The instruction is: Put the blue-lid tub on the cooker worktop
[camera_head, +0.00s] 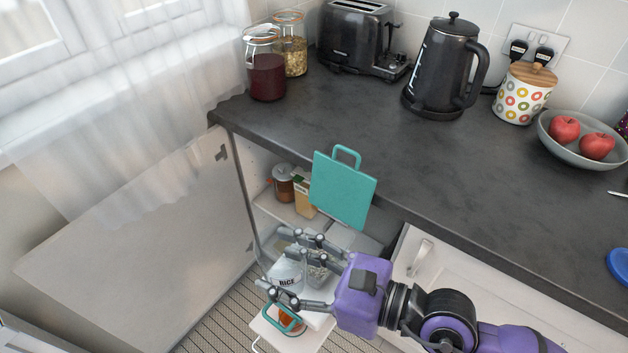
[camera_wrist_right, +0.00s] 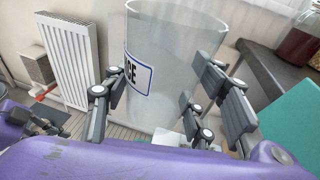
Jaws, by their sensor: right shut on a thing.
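My right gripper (camera_head: 274,262) is shut around a pale, see-through tub (camera_head: 287,275) with a RICE label, held low in front of the open cupboard. In the right wrist view the tub (camera_wrist_right: 178,55) stands between the fingers (camera_wrist_right: 155,105), its label partly cut off. I see no blue lid on it. A blue round thing (camera_head: 619,266) is at the right picture edge on the dark worktop (camera_head: 470,175); it is cut off, so I cannot tell whether it is a lid or a whole tub.
A teal board (camera_head: 343,190) with a handle overlaps the worktop's front edge. The open cupboard holds a jar (camera_head: 283,184) and a carton (camera_head: 304,198). A kettle (camera_head: 440,70), toaster (camera_head: 360,38) and fruit bowl (camera_head: 556,138) stand at the back; the worktop's middle is clear.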

